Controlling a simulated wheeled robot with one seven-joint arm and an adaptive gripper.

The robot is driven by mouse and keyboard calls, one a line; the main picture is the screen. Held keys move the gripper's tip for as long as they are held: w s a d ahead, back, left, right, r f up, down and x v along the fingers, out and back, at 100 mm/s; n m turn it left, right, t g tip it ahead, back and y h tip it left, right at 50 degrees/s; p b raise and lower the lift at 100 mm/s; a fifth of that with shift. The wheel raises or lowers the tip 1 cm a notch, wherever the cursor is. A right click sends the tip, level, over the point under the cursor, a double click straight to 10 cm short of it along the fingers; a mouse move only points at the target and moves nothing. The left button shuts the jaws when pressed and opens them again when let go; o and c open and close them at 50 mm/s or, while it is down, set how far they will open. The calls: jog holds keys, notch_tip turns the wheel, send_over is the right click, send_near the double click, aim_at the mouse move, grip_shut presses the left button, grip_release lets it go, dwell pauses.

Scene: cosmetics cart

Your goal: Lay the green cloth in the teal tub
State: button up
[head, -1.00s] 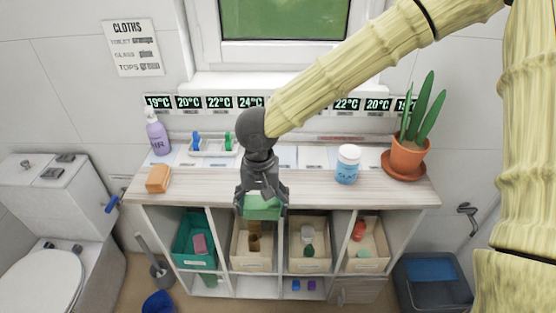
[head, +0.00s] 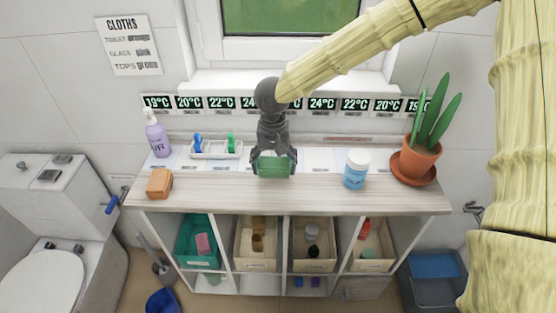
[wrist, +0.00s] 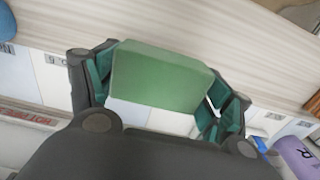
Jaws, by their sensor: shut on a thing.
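The green cloth (head: 275,168) is a folded block held between the fingers of my gripper (head: 274,164), over the cart's wooden top. In the wrist view the cloth (wrist: 160,76) fills the space between the two teal-padded fingers (wrist: 158,90). The teal tub (head: 187,243) sits in the leftmost upper compartment of the cart, below and left of my gripper. A pink block-like thing (head: 203,243) lies inside the tub. The tub's floor is partly hidden by the cart top and shadow.
On the cart top (head: 320,194) stand an orange block (head: 159,183), a purple bottle (head: 157,138), a blue-white jar (head: 356,170) and a potted plant (head: 418,160). Beige bins (head: 257,265) fill the compartments right of the tub. The top's front middle is clear.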

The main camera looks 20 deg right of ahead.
aim_at(278, 163)
jog(key=w, duration=0.1)
jog(key=w+d, duration=0.2)
jog(key=w, duration=0.1)
jog(key=shift+d+f+p, duration=0.1)
jog(key=shift+f+p, duration=0.15)
jog(key=shift+p, duration=0.15)
jog(key=shift+f+p, duration=0.45)
jog(key=shift+f, duration=1.25)
jog(key=o, duration=1.1)
jog(key=shift+f, duration=0.15)
jog(key=shift+c, duration=0.2)
